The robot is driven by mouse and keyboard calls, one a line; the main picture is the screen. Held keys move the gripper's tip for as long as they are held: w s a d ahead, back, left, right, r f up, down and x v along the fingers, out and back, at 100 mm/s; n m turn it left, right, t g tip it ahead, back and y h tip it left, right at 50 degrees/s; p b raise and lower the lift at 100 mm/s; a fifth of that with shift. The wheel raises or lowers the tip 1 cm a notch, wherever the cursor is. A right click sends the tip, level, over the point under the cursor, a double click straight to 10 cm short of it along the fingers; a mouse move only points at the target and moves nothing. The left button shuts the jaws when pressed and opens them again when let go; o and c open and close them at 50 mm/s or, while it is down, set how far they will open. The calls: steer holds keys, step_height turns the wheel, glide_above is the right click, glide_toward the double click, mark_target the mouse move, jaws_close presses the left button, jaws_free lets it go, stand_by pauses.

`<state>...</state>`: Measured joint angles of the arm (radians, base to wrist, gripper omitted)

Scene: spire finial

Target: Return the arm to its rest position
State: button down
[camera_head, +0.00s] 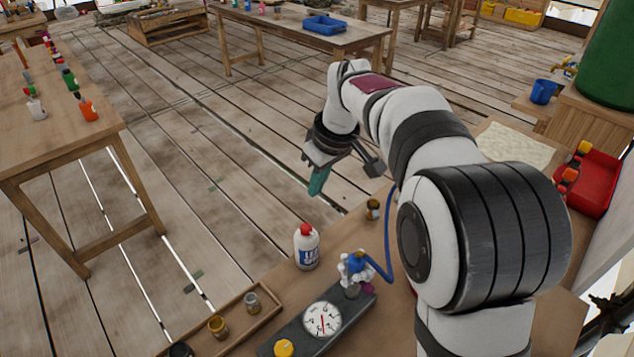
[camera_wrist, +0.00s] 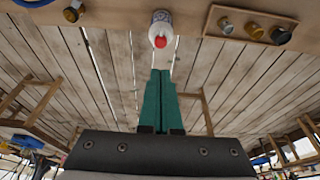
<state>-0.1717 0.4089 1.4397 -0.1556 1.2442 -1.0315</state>
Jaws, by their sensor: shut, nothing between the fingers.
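My arm (camera_head: 440,140) is bent, rising from the bench at the right and reaching toward the bench's far side. My gripper (camera_head: 317,184) hangs at its end with teal fingers, beyond the white bottle and above the plank floor. In the wrist view my gripper (camera_wrist: 159,75) has its two teal fingers together, with nothing between them. The wrist picture is upside down, with the bench at the top.
A white bottle with a red cap (camera_head: 306,247) stands on the bench, by a dial gauge (camera_head: 322,319), a blue hose (camera_head: 388,235) and a tray (camera_head: 262,318) with small jars. A red bin (camera_head: 597,182) is at right.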

steer(key=s+d+f+m+g, duration=0.1)
steer(key=s+m, duration=0.4)
steer(key=s, duration=0.6)
steer(key=s+d+f+m, duration=0.1)
steer(key=s+d+m, duration=0.3)
steer(key=s, duration=0.7)
steer(key=s+d+f+m+g, duration=0.1)
steer(key=s+m, duration=0.4)
steer(key=s, duration=0.6)
steer(key=shift+s+d+f+m+g+h, duration=0.3)
steer(key=shift+d+f, duration=0.3)
steer(key=shift+d, duration=0.6)
